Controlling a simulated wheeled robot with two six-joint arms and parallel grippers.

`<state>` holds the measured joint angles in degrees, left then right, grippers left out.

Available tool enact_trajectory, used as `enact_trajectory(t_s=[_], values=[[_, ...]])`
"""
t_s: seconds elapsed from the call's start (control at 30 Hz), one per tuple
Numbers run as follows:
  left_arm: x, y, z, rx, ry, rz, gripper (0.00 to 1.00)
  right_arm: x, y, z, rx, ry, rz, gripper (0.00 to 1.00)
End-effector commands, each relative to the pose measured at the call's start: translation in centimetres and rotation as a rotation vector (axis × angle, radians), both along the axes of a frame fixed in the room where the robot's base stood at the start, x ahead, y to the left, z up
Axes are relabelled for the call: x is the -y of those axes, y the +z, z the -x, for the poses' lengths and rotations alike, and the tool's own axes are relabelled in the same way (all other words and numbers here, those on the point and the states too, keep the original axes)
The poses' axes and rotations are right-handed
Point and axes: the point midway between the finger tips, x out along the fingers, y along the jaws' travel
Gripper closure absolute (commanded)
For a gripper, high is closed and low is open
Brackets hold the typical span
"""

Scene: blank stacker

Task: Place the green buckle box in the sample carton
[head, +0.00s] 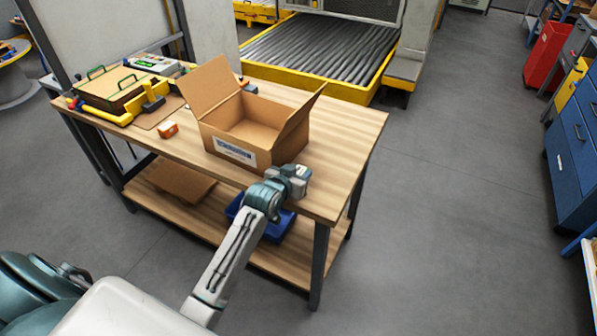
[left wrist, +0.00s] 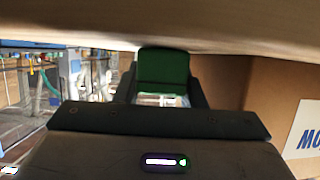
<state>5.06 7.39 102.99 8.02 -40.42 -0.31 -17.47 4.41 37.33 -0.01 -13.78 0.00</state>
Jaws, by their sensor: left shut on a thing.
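The sample carton (head: 270,155) stands open on the wooden workbench, flaps spread, with a white label on its front wall. The visible part of its inside looks empty. My left gripper (head: 298,173) is at the carton's front right corner, outside it, near the bench's front edge. In the left wrist view the green buckle box (left wrist: 163,72) sits between the gripper's dark fingers, which are shut on it. The carton's labelled wall (left wrist: 268,95) shows at the right there. The green box is hidden in the head view. My right gripper is not in view.
A small orange box (head: 168,129) lies left of the carton. A green-handled tray (head: 112,90) and yellow fixture (head: 153,101) fill the bench's left end. A blue bin (head: 275,229) sits on the lower shelf. The bench top (head: 345,130) right of the carton is clear.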

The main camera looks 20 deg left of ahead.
Motion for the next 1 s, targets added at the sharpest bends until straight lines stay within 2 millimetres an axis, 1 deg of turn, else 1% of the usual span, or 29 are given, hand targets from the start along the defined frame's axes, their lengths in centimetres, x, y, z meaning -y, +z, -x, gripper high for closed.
enact_trajectory(t_s=[0.2, 0.23, 0.3, 0.33, 0.57, 0.67, 0.77, 0.87, 1.0], values=[[0.0, -0.3, 0.0, 0.0, 0.0, 0.0, 0.9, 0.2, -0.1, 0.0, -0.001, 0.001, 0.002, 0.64], [0.0, -0.2, 0.0, 0.0, 0.0, 0.0, 0.58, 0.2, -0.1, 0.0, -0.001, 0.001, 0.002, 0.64], [0.0, -0.2, 0.0, 0.0, 0.0, 0.0, 0.44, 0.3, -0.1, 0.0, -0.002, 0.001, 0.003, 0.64], [0.0, -0.2, 0.0, 0.0, 0.0, 0.0, 0.42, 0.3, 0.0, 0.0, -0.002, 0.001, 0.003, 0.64], [0.0, -0.2, 0.0, 0.0, 0.0, 0.0, 0.42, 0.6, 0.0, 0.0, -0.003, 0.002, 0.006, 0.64], [0.0, 0.2, 0.0, 0.001, 0.0, 0.0, 0.42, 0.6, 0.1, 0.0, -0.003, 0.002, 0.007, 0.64], [0.0, 0.4, 1.0, 0.0, 0.0, 0.0, 0.42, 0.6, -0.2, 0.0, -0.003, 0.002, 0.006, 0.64], [-0.1, 1.0, 2.6, 0.002, 0.0, -0.001, 0.42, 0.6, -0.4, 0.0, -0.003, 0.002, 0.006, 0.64], [-0.2, 2.1, 5.5, 0.0, -0.001, -0.003, 0.42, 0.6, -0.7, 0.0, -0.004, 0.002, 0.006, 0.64]])
